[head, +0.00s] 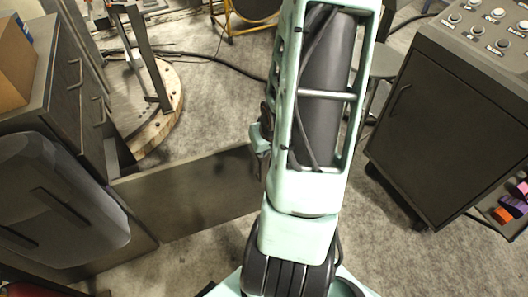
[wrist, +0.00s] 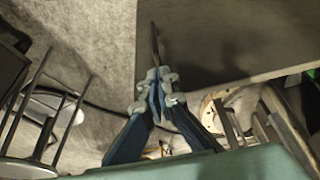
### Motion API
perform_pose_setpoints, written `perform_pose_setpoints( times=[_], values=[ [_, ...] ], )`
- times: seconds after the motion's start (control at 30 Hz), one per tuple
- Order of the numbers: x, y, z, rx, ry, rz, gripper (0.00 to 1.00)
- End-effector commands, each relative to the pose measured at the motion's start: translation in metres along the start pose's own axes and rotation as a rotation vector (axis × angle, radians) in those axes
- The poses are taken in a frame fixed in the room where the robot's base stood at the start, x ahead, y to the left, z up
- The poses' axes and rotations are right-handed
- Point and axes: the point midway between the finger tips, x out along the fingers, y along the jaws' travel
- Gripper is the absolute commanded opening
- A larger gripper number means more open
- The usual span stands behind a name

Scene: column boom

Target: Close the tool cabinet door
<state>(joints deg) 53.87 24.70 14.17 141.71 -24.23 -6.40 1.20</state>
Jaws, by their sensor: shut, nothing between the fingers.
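The tool cabinet (head: 60,80) stands at the left in the head view, with a grey drawer front and bar handles. A flat dark door panel (head: 195,190) stands open, reaching from the cabinet's lower part out to the right. My gripper (head: 262,140) is at the door's free right end, partly hidden by my own arm. In the wrist view, the door (wrist: 225,35) fills the upper right, and my gripper (wrist: 155,85) is shut and empty, its tips overlapping the door near its edge. I cannot tell whether they touch it.
A dark cabinet on casters (head: 450,125) with a control panel on top stands at the right. A round wooden base (head: 160,110) with a metal stand is behind the door. A cable (head: 215,58) crosses the floor. Carpet in front of the door is clear.

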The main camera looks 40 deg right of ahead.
Motion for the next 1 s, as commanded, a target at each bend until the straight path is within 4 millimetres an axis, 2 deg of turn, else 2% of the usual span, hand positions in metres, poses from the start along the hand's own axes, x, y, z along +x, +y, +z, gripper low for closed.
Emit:
perform_pose_setpoints(
  times=[0.03,0.17,0.2,0.3,0.43,1.0],
  values=[
    [0.016,-0.001,0.003,-0.003,-0.003,-0.002,0.00],
    [0.042,-0.001,0.003,-0.003,-0.002,-0.001,0.00],
    [0.040,0.000,-0.008,-0.003,0.004,0.000,0.00],
    [0.044,0.000,-0.022,-0.002,0.002,0.000,0.00],
    [0.048,0.000,-0.032,-0.001,0.001,0.001,0.00],
    [0.049,0.000,-0.040,-0.005,0.000,-0.002,0.00]
  ],
)
